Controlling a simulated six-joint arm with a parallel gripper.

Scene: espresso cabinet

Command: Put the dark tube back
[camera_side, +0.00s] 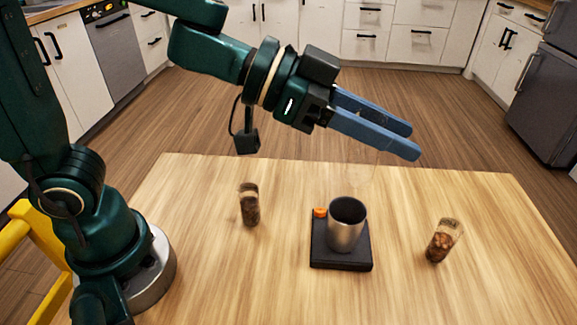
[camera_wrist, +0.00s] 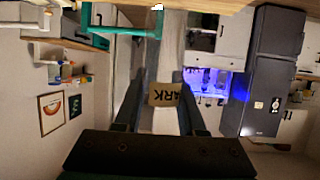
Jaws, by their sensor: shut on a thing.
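My gripper (camera_side: 410,141) is raised over the table, its blue fingers pointing right and slightly down. A metal cup (camera_side: 347,225) stands upright on a black scale (camera_side: 342,262) below the fingers. The cup's contents are hidden.
A glass tube with dark contents (camera_side: 249,206) stands at the left on the table. Another with brown beans (camera_side: 442,241) stands at the right. An orange piece (camera_side: 320,212) lies on the scale. A blue-lit niche (camera_wrist: 207,83) shows in the wrist view. The table's front right is clear.

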